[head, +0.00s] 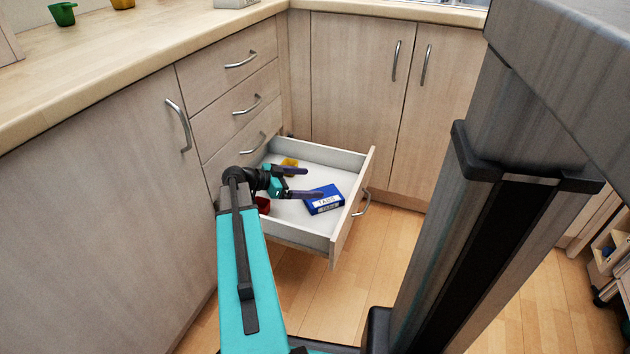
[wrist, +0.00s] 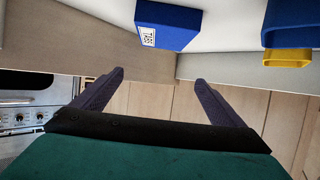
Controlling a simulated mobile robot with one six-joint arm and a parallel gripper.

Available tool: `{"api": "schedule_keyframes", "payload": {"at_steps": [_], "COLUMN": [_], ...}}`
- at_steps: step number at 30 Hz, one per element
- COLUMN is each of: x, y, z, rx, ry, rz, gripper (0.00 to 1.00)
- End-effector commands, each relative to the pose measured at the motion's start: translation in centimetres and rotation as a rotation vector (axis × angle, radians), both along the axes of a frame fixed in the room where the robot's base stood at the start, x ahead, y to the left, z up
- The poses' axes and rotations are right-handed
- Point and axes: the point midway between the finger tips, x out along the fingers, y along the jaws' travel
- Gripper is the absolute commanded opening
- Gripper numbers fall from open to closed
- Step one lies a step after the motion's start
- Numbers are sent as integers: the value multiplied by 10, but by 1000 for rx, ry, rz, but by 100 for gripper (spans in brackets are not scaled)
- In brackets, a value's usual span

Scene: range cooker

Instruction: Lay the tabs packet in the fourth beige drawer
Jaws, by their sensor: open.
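The tabs packet (head: 324,200) is a blue box with a white label. It lies on the white floor of the open drawer (head: 345,220), the fourth and lowest of the stack, near its front panel. In the wrist view the packet (wrist: 168,25) is at the top, beyond my fingertips and apart from them. My gripper (head: 313,183) is open and empty above the drawer, with one finger passing close to the packet in the head view. In the wrist view the open fingers (wrist: 160,77) have nothing between them.
A yellow item (head: 289,163) and a red item (head: 263,205) are also in the drawer, partly hidden by my gripper. The wrist view shows a blue item (wrist: 290,22) by the yellow one. Three shut drawers (head: 240,100) are above. Wood floor (head: 390,235) is clear in front.

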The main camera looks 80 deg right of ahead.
Motion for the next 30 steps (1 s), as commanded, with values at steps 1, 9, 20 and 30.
{"api": "schedule_keyframes", "payload": {"at_steps": [1, 9, 20, 30], "x": [3, 7, 7, 7], "y": [2, 5, 5, 5], "z": [3, 3, 3, 5], "rx": [0, 0, 0, 0], "ry": [0, 0, 0, 0], "rz": [0, -1, -1, -1], "gripper": [93, 93, 93, 93]}}
